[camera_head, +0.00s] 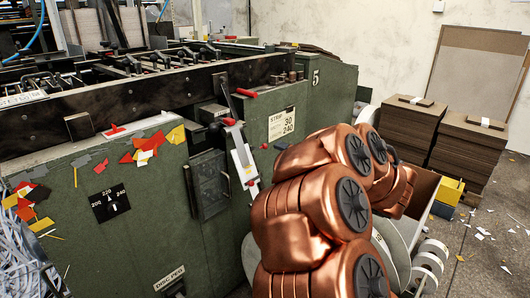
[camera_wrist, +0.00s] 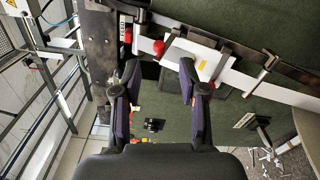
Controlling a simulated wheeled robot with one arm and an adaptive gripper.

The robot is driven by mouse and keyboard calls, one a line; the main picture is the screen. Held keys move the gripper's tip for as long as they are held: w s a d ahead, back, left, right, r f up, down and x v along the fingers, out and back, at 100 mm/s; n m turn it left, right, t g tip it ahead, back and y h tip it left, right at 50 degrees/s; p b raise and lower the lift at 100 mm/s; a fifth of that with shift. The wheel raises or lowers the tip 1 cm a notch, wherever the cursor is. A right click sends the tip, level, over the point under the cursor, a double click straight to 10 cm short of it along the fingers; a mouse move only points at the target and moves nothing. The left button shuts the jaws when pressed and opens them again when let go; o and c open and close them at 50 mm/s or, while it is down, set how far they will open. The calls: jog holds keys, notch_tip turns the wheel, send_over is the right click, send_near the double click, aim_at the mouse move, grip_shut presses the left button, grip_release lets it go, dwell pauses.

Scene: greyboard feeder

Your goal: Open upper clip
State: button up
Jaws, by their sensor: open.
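The machine (camera_head: 135,230) is a dark green feeder with a black rail along its top. A pale bar with red ends (camera_head: 241,155) leans on its side below a dark lever with a red handle (camera_head: 246,93). I cannot tell for sure which part is the upper clip. In the wrist view, a pale plate (camera_wrist: 201,60) with a red knob (camera_wrist: 158,47) lies on a long white bar. My gripper (camera_wrist: 159,70) is open and empty, its dark fingers on either side of the knob's line of view. In the head view my arm hides the gripper.
A metal clamp (camera_wrist: 266,70) crosses the white bar at right in the wrist view. Colored paper scraps (camera_head: 145,145) cover part of the machine's side. Stacks of brown board (camera_head: 410,125) stand at right, and scraps litter the floor (camera_head: 490,240).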

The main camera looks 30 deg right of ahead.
aim_at(264, 145)
jog(key=shift+b+x, duration=0.85)
jog(key=shift+x, duration=2.85)
jog(key=shift+r, duration=0.15)
grip_shut()
